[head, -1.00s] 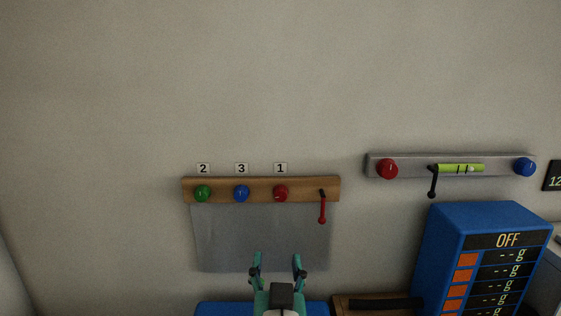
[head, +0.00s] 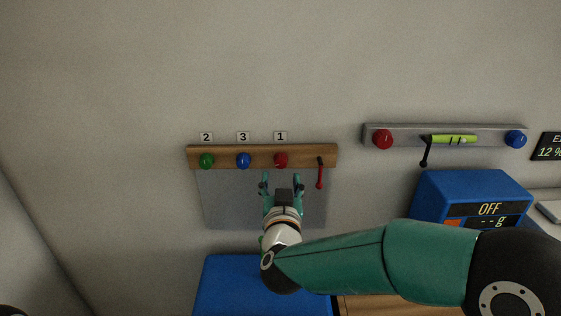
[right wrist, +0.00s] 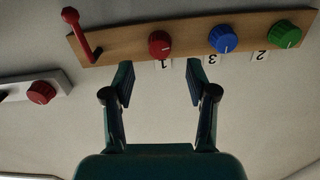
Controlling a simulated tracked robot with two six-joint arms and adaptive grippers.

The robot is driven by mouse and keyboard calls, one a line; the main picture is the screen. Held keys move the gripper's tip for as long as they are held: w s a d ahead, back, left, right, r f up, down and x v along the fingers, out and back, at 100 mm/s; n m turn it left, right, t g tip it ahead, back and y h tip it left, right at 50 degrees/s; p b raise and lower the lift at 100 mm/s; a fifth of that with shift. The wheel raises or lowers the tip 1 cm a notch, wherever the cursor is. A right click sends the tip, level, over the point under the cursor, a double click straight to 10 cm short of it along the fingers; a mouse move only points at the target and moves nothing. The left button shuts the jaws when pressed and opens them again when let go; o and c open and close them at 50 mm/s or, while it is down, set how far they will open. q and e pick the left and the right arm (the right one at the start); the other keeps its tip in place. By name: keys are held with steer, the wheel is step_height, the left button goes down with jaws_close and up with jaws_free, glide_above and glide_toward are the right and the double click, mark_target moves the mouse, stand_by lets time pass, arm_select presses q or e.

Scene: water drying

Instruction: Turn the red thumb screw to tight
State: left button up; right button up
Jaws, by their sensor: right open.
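A wooden rail (head: 325,154) on the wall carries a green knob (head: 206,161), a blue knob (head: 243,160) and a red knob (head: 281,159), labelled 2, 3 and 1. A red lever (head: 320,178) hangs at its right end. My right gripper (head: 281,180) is open and empty, just below the red knob in the head view. In the right wrist view, which is upside down, the red knob (right wrist: 160,43) lies ahead between and beyond the fingertips (right wrist: 160,80), apart from them. Another red knob (head: 382,139) sits on a grey rail to the right. My left gripper is out of view.
The grey rail (head: 405,132) also holds a green level vial (head: 453,139), a black lever (head: 425,152) and a blue knob (head: 515,139). A grey sheet (head: 225,200) hangs under the wooden rail. A blue box with displays (head: 470,185) stands at right. The wall above is clear.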

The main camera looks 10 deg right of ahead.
mark_target(280, 165)
steer(key=w, duration=0.3)
steer(key=w+d+p, duration=0.1)
steer(key=w, duration=0.2)
steer(key=shift+w+d+p, duration=0.2)
steer(key=shift+w+p, duration=0.1)
jaws_close()
steer(key=m+b, duration=0.1)
steer(key=b, duration=0.2)
steer(key=shift+f+m, duration=0.2)
steer(key=shift+m, duration=0.1)
steer(key=shift+r+b, duration=0.1)
steer(key=shift+b, duration=0.2)
steer(key=shift+r, duration=0.1)
jaws_free()
